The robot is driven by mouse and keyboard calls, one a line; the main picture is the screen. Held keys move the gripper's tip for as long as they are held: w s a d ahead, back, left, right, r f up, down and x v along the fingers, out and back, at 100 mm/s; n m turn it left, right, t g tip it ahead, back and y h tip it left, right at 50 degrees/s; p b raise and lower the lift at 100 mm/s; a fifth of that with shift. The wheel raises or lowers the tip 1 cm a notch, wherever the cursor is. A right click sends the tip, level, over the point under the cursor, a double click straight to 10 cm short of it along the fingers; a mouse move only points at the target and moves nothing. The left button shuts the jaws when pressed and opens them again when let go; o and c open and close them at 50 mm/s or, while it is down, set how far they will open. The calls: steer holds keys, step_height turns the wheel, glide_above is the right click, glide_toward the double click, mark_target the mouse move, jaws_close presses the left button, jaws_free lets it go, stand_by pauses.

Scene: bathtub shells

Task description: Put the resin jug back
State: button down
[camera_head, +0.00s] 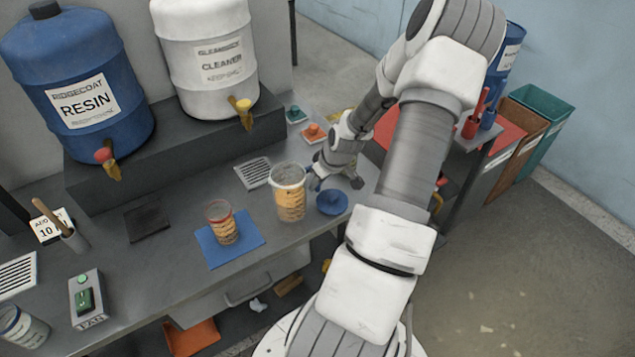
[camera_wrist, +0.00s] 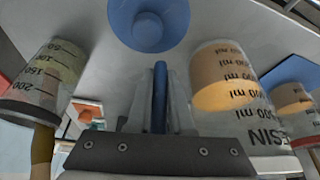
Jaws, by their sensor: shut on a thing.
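The resin jug (camera_head: 289,196) is a clear, graduated container with amber contents, upright over the front part of the grey bench. My gripper (camera_head: 318,184) is at its right side. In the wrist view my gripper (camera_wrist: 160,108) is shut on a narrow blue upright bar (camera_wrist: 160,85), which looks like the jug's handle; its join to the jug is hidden. The jug (camera_wrist: 238,92) shows its RESIN lettering beside the fingers. I cannot tell whether its base touches the bench.
A blue lid (camera_head: 332,203) lies right of the jug. A smaller cup (camera_head: 221,222) stands left on a blue mat (camera_head: 246,250). Another graduated cup (camera_wrist: 45,85) shows in the wrist view. A grille (camera_head: 253,173) and dark square pad (camera_head: 147,221) lie before the drums' step.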

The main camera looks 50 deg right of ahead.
steer(key=shift+f, duration=0.15)
steer(key=c, duration=0.8)
jaws_free()
steer(key=shift+r, duration=0.3)
steer(key=p+v, duration=0.1)
steer(key=v, duration=1)
steer(key=shift+s+r+p, duration=0.2)
steer(key=shift+r+p, duration=0.15)
